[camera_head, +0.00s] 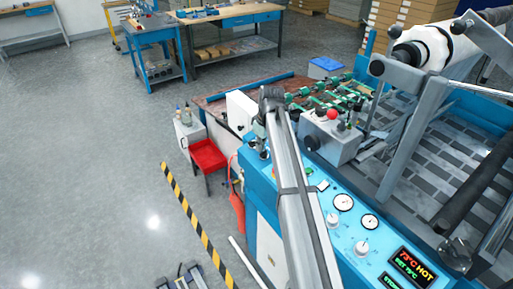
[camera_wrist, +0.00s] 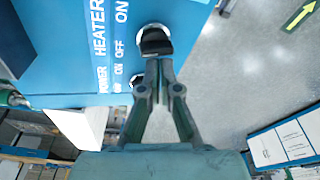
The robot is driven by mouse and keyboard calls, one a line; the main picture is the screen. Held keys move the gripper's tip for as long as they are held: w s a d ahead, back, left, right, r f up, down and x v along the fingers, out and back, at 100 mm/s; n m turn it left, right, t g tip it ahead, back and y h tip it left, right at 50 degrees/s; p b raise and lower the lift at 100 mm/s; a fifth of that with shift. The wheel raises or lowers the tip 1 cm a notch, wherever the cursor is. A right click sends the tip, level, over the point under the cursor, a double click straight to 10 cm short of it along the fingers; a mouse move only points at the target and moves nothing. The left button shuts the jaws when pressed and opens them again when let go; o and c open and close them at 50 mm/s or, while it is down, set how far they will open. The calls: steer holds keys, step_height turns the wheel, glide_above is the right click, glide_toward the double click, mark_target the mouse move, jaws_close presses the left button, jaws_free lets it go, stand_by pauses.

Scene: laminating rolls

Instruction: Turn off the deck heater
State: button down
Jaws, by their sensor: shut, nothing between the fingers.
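In the wrist view, the heater switch (camera_wrist: 155,42) is a black knob in a silver ring on a blue panel (camera_wrist: 60,55) lettered HEATER, ON and OFF. I cannot tell which word the knob points to. My gripper (camera_wrist: 156,66) is shut and empty, its fingertips at the lower side of this knob; contact is not clear. A second dark knob (camera_wrist: 136,82), by the POWER lettering, is partly hidden beside my fingers. In the head view, my arm hides my gripper and this switch. The display (camera_head: 411,266) reads 73°C HOT, SET 75°C.
In the head view, the blue machine panel (camera_head: 350,240) carries gauges and pale knobs. A grey box with a red button (camera_head: 332,115) stands behind it. Open floor lies farther left.

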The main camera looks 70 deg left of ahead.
mark_target(262, 153)
step_height(262, 153, up, 8)
steer(key=d+p, duration=0.1)
steer(key=p, duration=0.1)
steer(key=shift+w+d+r+p, duration=0.15)
steer(key=shift+d+r+p, duration=0.1)
steer(key=shift+d+p, duration=0.15)
